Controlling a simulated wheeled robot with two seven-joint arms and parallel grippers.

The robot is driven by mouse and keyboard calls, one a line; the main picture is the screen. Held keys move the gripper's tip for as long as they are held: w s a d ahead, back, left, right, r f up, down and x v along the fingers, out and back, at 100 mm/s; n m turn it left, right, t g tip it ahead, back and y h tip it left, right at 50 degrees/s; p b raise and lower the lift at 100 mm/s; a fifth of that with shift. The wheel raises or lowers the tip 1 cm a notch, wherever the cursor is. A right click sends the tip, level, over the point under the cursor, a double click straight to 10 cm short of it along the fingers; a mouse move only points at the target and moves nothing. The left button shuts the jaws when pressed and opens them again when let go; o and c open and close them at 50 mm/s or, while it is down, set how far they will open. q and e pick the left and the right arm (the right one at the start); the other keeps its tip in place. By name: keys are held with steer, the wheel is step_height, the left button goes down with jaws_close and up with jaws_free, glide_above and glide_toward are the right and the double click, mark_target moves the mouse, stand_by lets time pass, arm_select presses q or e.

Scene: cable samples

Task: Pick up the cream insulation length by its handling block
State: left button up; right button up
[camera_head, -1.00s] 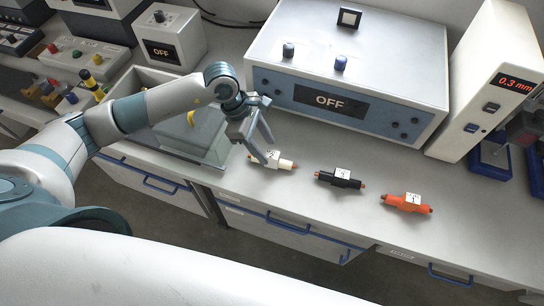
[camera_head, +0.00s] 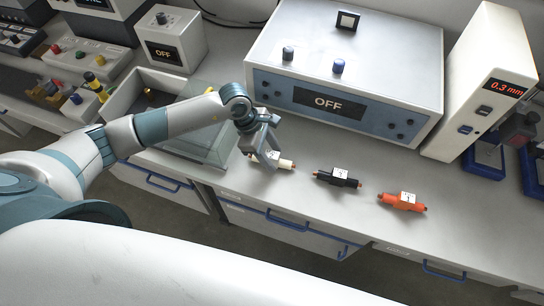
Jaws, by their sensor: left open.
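The cream insulation length (camera_head: 286,164) lies on the bench top, at the left end of a row of samples. Its white handling block is mostly hidden behind my left gripper (camera_head: 264,160). My left gripper is open and points down, with its fingers low at the block. I cannot tell whether the fingers touch it. My right gripper is not in view.
A black sample (camera_head: 338,178) and an orange sample (camera_head: 402,202) lie to the right. A large instrument reading OFF (camera_head: 345,75) stands behind, with a white 0.3 mm gauge (camera_head: 472,90) at right. A clear-walled box (camera_head: 205,140) is at left.

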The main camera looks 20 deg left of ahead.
mark_target(276, 155)
arm_select(q)
steer(key=shift+f, duration=0.1)
steer(key=shift+c, duration=0.3)
jaws_close()
steer(key=shift+r, duration=0.2)
steer(key=shift+r+b, duration=0.55)
step_height(276, 155, up, 2)
steer(key=shift+r+b, duration=0.2)
steer(key=shift+b, duration=0.55)
steer(key=s+d+r+b, duration=0.2)
steer(key=d+r+b, duration=0.2)
steer(key=d+r, duration=0.3)
steer(key=d, duration=0.4)
steer(key=shift+s+d, duration=0.2)
steer(key=shift+s, duration=0.2)
